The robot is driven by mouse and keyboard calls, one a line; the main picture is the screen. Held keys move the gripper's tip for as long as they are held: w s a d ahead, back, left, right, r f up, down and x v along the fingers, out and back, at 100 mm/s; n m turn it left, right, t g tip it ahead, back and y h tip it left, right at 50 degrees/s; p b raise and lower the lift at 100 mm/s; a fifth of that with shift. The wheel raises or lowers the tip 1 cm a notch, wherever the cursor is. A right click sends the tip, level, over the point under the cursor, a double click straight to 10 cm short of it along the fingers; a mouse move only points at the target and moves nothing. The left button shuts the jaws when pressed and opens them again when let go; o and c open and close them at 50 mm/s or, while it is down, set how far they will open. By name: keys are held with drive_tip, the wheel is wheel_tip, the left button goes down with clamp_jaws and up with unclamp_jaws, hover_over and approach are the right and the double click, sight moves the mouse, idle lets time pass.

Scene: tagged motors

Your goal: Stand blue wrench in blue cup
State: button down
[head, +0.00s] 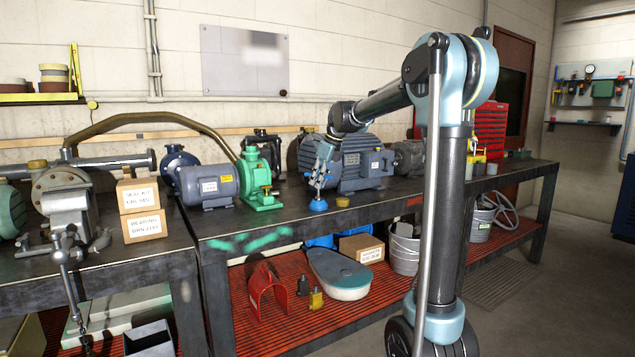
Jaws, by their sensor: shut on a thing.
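My gripper (319,185) points down over the middle bench, in front of the blue-grey motor. It is shut on a slim thing, probably the blue wrench, too small and too close in colour to the gripper to make out clearly. Directly below the fingers is a small, round, bright blue thing (318,205) on the bench top, which I take for the blue cup. From this one view I cannot tell whether the held thing is inside the cup, touching it or just above it.
A large blue-grey motor (362,165) stands close behind and right of my gripper. A green pump (262,178) and a smaller motor (207,185) stand to the left. A small brass-coloured piece (342,201) lies right of the blue thing. The bench's front strip is mostly clear.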

drive_tip(key=shift+f, duration=0.45)
drive_tip(key=c, duration=1.5)
unclamp_jaws()
drive_tip(key=shift+c, duration=0.2)
drive_tip(key=shift+w+r, duration=0.1)
drive_tip(key=shift+r, duration=2.9)
drive_tip(key=shift+r, duration=0.1)
drive_tip(key=v, duration=1.1)
drive_tip(key=shift+d+r, duration=0.2)
drive_tip(key=shift+r, duration=0.1)
